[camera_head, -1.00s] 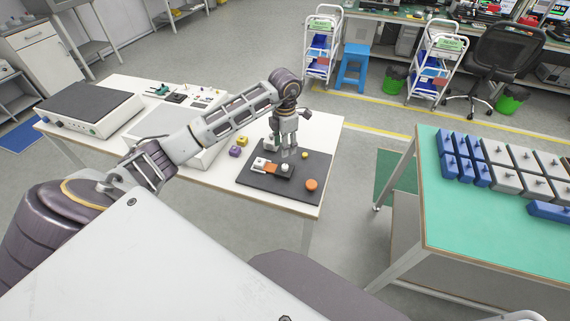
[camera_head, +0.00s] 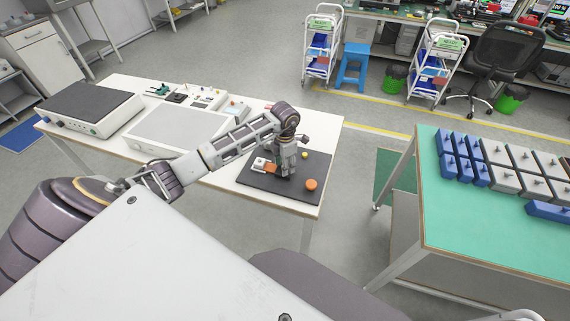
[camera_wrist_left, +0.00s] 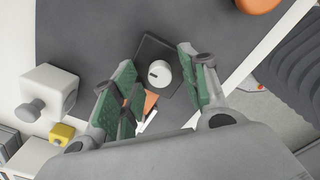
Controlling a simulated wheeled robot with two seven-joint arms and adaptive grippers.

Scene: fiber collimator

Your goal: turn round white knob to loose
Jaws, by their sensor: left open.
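The round white knob (camera_wrist_left: 158,73) sits on a small dark block (camera_wrist_left: 155,50) in the left wrist view, with a dark slot mark on its face. My left gripper (camera_wrist_left: 157,62) is open, with one green-padded finger on each side of the knob and visible gaps between. In the head view, my left gripper (camera_head: 287,174) points down over the device on the dark mat (camera_head: 250,181) and hides the knob. The device's orange part (camera_head: 271,168) and white end (camera_head: 260,163) show left of the gripper. My right gripper is not in view.
An orange round piece (camera_head: 311,185) and a small yellow piece (camera_head: 305,155) lie on the mat near the gripper. A white block with a stem (camera_wrist_left: 48,93) and a yellow block (camera_wrist_left: 62,133) show left in the wrist view. A green-topped table (camera_head: 460,225) stands right.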

